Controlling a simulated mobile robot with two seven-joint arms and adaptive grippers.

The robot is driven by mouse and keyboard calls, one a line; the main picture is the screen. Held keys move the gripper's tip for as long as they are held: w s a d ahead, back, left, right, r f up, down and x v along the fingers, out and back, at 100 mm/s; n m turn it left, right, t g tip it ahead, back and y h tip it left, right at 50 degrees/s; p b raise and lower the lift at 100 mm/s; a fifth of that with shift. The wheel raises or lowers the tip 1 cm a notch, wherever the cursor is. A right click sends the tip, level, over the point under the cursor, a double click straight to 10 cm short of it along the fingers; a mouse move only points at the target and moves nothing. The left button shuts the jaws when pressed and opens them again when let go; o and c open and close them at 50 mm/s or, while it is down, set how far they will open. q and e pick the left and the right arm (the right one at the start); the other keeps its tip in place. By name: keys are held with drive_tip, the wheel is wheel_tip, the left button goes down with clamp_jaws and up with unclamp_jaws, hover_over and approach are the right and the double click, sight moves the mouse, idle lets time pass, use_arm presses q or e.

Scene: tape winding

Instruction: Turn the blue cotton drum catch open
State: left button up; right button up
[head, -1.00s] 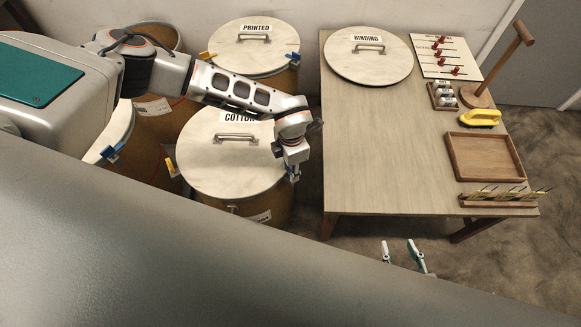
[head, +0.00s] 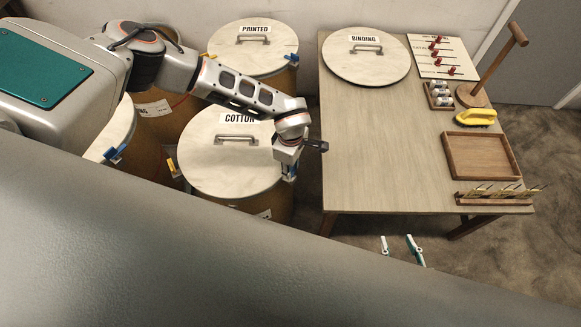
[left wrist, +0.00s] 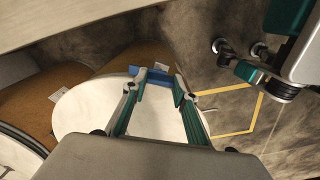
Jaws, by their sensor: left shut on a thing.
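The cotton drum's pale round lid (head: 215,170), labelled COTTON, lies flat on its brown drum, left of the table. My left gripper (head: 290,173) is at the lid's right edge, on the blue catch (head: 293,168). In the left wrist view the blue catch (left wrist: 156,76) sits between the fingertips of the left gripper (left wrist: 157,84), which is shut on it. The gripper partly hides the catch, so its exact angle is hard to tell.
The printed drum lid (head: 253,50) is behind, with its own catches. Another drum with a blue catch (head: 115,153) is at left. The wooden table (head: 385,150) at right bears the binding lid (head: 366,62), a tray (head: 482,157) and tools. Floor shows between drum and table.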

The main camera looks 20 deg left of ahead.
use_arm(q)
drive_tip(key=shift+m, duration=0.7)
drive_tip(key=o, duration=1.1)
wheel_tip(320, 180, up, 12)
drive_tip(key=shift+r, duration=0.1)
